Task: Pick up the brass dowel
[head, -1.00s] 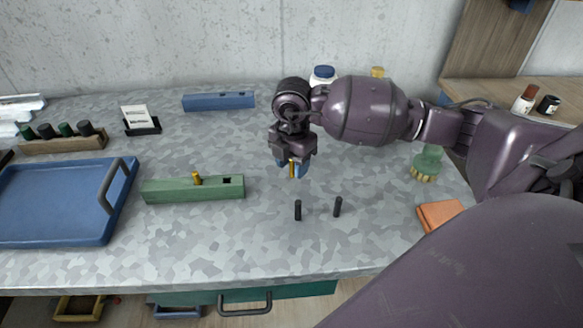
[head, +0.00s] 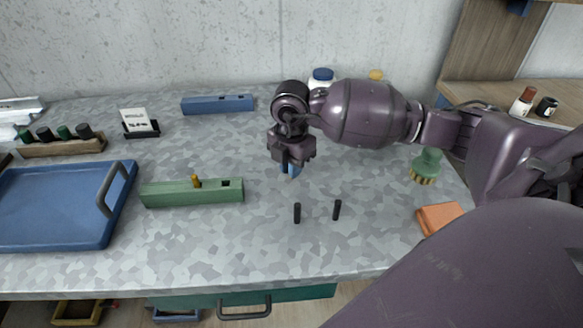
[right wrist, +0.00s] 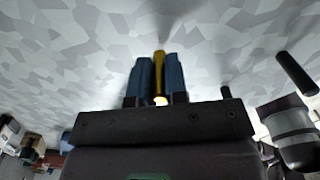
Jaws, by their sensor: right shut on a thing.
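My right gripper (head: 290,172) points down over the middle of the table. In the right wrist view its blue fingers are shut on a brass dowel (right wrist: 159,72), with part of the dowel showing between them. In the head view the fingers hide most of this dowel, and I cannot tell whether its lower end touches the table. Another brass peg (head: 196,181) stands in the green block (head: 165,194), left of the gripper, beside an empty square hole. My left gripper is not in view.
Two black pegs (head: 297,212) (head: 337,209) stand just in front of the gripper. A blue block (head: 217,104) lies at the back. A blue tray (head: 60,240) is at the left. A green brush (head: 425,166) and an orange block (head: 440,216) are at the right.

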